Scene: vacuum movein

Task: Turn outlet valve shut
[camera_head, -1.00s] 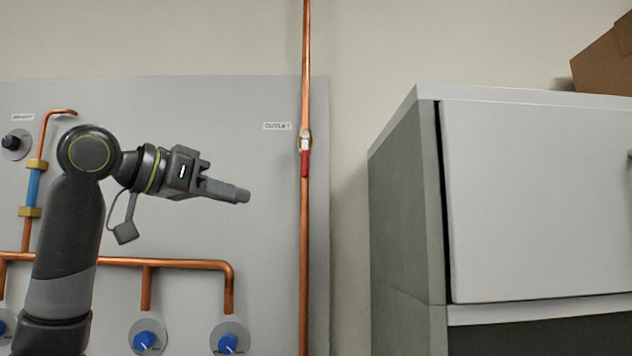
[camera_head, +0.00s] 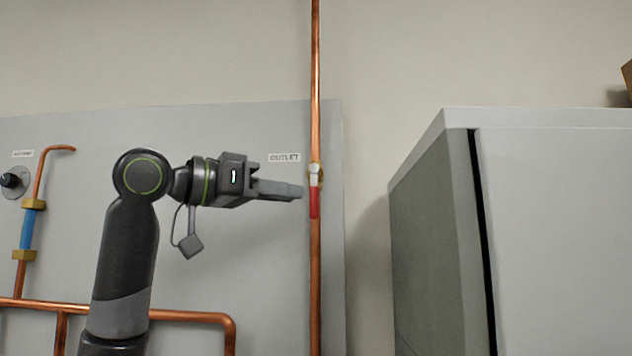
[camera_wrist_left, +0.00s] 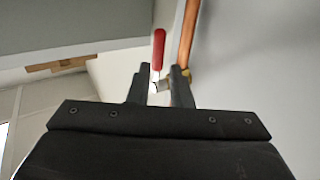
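The outlet valve (camera_head: 315,172) sits on the vertical copper pipe, just right of the OUTLET label (camera_head: 285,157). Its red handle (camera_head: 314,202) hangs down along the pipe. My left gripper (camera_head: 300,192) points right, its fingertips just left of the handle. In the left wrist view, the fingers (camera_wrist_left: 160,86) are apart, with the metal base of the handle showing in the gap. The red handle (camera_wrist_left: 159,50) shows beyond the tips there. I cannot tell whether the fingers touch it. My right gripper is not in view.
A grey and white cabinet (camera_head: 430,220) stands right of the pipe, with a narrow gap of wall between. A blue fitting (camera_head: 28,230) and a dark knob (camera_head: 10,181) are at the left.

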